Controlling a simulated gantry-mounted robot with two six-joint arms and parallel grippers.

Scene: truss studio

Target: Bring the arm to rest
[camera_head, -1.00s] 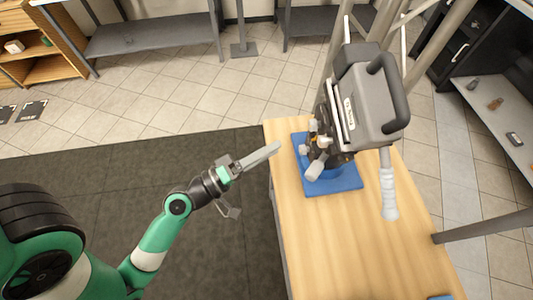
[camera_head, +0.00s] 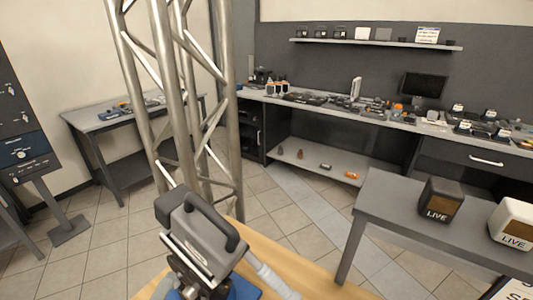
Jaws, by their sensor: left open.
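Neither of my grippers shows in the head view now, and no part of my arms can be made out. A grey video camera with a dark carry handle (camera_head: 202,237) stands at the bottom, cut off by the lower edge. A pale ribbed handle (camera_head: 270,279) sticks out to its right. The wooden table (camera_head: 300,272) under it shows only along its far part, and a bit of the blue mat (camera_head: 243,288) shows beside the camera.
A metal truss (camera_head: 187,110) rises just behind the table. A grey bench (camera_head: 395,205) at the right bears two boxes marked LIVE (camera_head: 440,200). A long counter (camera_head: 345,112) with small gear runs along the back wall. Tiled floor (camera_head: 275,215) is open between.

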